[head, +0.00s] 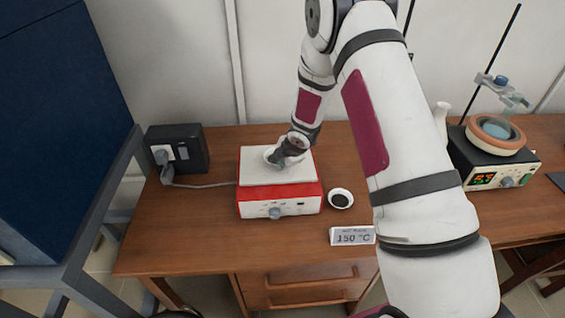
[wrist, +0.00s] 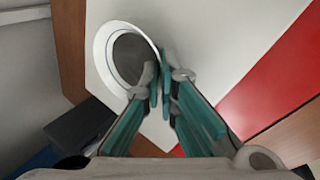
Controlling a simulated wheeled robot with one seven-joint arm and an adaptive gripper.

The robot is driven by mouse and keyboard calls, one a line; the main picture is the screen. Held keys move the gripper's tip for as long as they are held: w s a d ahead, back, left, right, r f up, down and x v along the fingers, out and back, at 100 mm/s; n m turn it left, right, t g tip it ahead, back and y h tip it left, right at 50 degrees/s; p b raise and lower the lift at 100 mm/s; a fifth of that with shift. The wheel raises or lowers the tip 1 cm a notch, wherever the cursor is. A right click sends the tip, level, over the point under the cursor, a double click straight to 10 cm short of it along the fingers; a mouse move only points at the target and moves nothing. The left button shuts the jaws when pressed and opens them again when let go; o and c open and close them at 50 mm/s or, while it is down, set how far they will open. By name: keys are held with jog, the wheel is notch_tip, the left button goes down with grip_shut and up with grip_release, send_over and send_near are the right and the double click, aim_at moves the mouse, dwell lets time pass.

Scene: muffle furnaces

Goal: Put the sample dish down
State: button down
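The sample dish (wrist: 103,49), a round white dish with a dark grey inside, is over the white top of the red hot plate (head: 280,203). In the head view the dish (head: 269,155) shows partly behind my gripper (head: 285,155). In the wrist view my gripper (wrist: 160,85) has its teal-padded fingers close together at the dish's near rim, and they appear to pinch it. The dish looks level. I cannot tell whether its base touches the plate top.
A second small white dish with dark contents (head: 341,199) stands on the wooden table right of the hot plate. A "150 °C" sign (head: 352,236) is in front. A black socket box (head: 178,149) stands left, with a cable.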

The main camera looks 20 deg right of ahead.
jog(key=c, duration=2.1)
grip_release()
jog(key=s+d+r+m+h, duration=0.25)
jog(key=s+r+m, duration=0.4)
jog(key=r, duration=0.85)
jog(key=s+d+r+m+h, duration=0.1)
jog(key=s+d+r+m, duration=0.2)
jog(key=s+r, duration=0.9)
jog(key=s+a+r+m, duration=0.2)
jog(key=s+r+m, duration=0.1)
jog(key=s, duration=0.3)
jog(key=s+a+r+m+y, duration=0.1)
jog(key=s+a+r+m, duration=0.1)
jog(key=s+r+m, duration=0.2)
jog(key=s+a+r+m+y, duration=0.1)
jog(key=s+a+r+m, duration=0.1)
jog(key=s, duration=0.8)
jog(key=shift+r+m, duration=0.85)
jog(key=shift+r, duration=0.05)
